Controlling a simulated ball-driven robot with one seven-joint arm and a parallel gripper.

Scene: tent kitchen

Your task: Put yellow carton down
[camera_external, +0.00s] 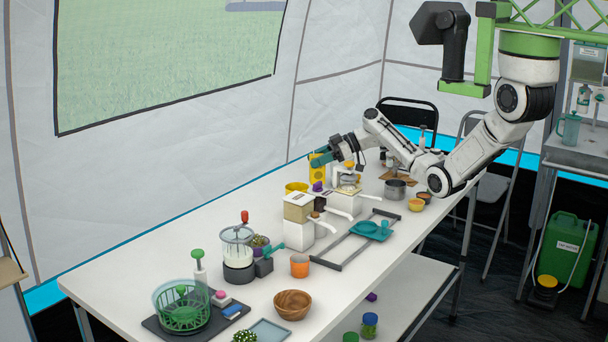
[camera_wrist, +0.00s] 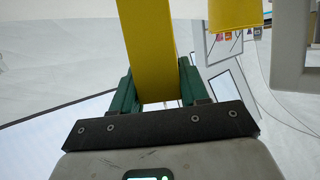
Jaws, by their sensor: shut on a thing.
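The yellow carton (camera_external: 317,171) is near the far long edge of the white table (camera_external: 130,278), behind the white machines. My gripper (camera_external: 323,158) is at its upper part, with the arm reaching in from the right. In the wrist view the yellow carton (camera_wrist: 147,45) stands between the two green fingers of my gripper (camera_wrist: 157,82), which are shut on it. The carton looks upright in the outside view. Its lower part is partly hidden, so I cannot tell whether it touches the table.
White machines (camera_external: 298,208) and a grey rail frame (camera_external: 352,241) crowd the middle of the table. A grey pot (camera_external: 395,190) stands to the right. A tent wall runs behind the table.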

